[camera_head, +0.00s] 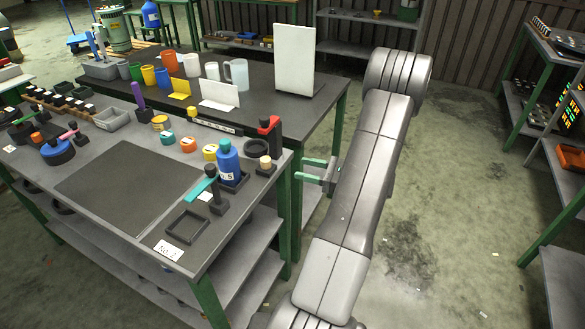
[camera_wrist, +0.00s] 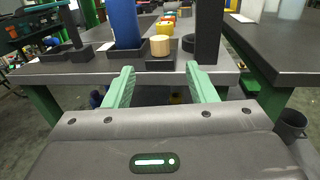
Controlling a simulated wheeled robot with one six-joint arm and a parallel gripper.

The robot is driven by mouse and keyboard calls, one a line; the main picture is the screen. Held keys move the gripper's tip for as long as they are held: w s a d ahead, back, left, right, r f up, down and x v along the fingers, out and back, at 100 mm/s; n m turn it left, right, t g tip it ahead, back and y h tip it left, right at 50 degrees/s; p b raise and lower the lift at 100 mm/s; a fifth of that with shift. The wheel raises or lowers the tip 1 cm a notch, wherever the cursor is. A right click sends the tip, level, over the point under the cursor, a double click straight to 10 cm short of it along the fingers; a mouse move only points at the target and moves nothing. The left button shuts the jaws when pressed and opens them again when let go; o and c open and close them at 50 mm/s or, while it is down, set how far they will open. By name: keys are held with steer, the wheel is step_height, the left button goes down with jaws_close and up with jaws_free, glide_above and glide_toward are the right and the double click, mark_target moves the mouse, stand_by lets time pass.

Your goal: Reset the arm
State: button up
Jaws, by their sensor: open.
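My gripper (camera_head: 316,171) is to the right of the workbench's right edge in the head view, out over the floor and partly behind my arm. In the wrist view my gripper (camera_wrist: 158,82) shows two green fingers spread apart with nothing between them. The workbench (camera_head: 120,190) edge lies just beyond the fingertips. A blue bottle (camera_head: 228,165) with a teal cap stands in a small dark holder near that edge; its lower part also shows in the wrist view (camera_wrist: 124,22). A teal-handled tool (camera_head: 200,188) rests on a dark stand beside it.
A second table (camera_head: 275,105) behind holds cups, a jug and white boards. An empty black square tray (camera_head: 187,227) sits at the front corner. A black post with a red top (camera_head: 269,135) stands near the bench edge.

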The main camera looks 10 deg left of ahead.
mark_target(266, 159)
steer(key=shift+s+d, duration=0.1)
steer(key=shift+d, duration=0.3)
steer(key=shift+a, duration=0.15)
steer(key=p+x, duration=0.2)
steer(key=x, duration=1.1)
steer(key=shift+a, duration=0.3)
steer(key=shift+m+t, duration=0.3)
steer(key=shift+t, duration=0.1)
